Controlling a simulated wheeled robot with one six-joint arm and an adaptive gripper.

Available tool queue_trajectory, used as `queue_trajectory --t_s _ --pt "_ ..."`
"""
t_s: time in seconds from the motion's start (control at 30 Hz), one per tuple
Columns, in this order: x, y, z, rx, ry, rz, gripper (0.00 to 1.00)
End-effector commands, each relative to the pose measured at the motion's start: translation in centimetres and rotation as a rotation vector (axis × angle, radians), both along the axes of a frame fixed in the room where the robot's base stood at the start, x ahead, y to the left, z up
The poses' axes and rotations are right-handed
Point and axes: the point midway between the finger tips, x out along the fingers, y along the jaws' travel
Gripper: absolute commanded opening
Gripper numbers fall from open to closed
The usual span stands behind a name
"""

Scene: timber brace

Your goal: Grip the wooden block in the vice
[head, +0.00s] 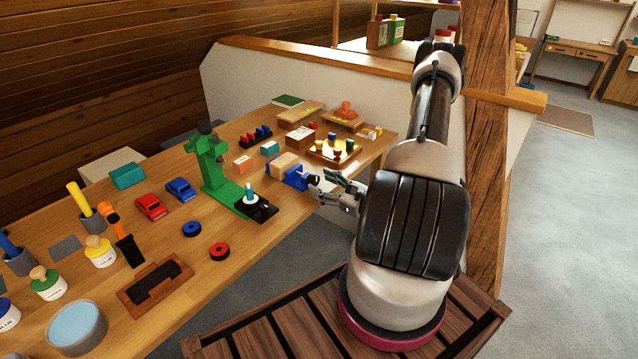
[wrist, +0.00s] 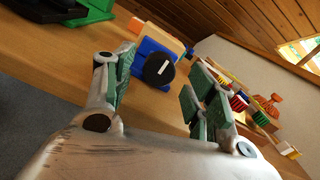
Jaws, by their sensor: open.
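A blue vice (head: 293,179) stands near the front edge of the workbench. A light wooden block (head: 283,162) sits at the vice's upper side; I cannot tell whether the jaws press on it. The vice's dark round knob faces my gripper (head: 328,184), which is open and empty just to the right of it. In the wrist view, the knob (wrist: 159,69) with a white mark shows ahead between the green-padded fingers of my gripper (wrist: 160,84). The blue vice body (wrist: 148,47) and the block (wrist: 165,38) are behind it, partly hidden.
A green drill-press-like machine (head: 213,170) stands left of the vice. A tray with coloured pieces (head: 333,151) lies behind it to the right. Toy cars, pots and rings cover the left of the bench (head: 185,280). A timber post (head: 487,130) rises right of my arm.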

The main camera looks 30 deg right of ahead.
Motion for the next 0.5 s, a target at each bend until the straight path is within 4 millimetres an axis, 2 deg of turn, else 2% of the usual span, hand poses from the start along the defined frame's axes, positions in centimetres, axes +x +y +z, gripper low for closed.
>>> queue_trajectory --t_s 0.2,0.43,0.47,0.5 --pt "1.7 0.6 0.0 0.001 0.0 0.0 0.56" --pt "1.8 0.7 0.0 0.002 0.001 0.0 0.56" --pt "1.8 0.7 0.0 0.002 0.001 0.0 0.54" --pt "1.8 0.7 0.0 0.002 0.001 0.0 0.47"
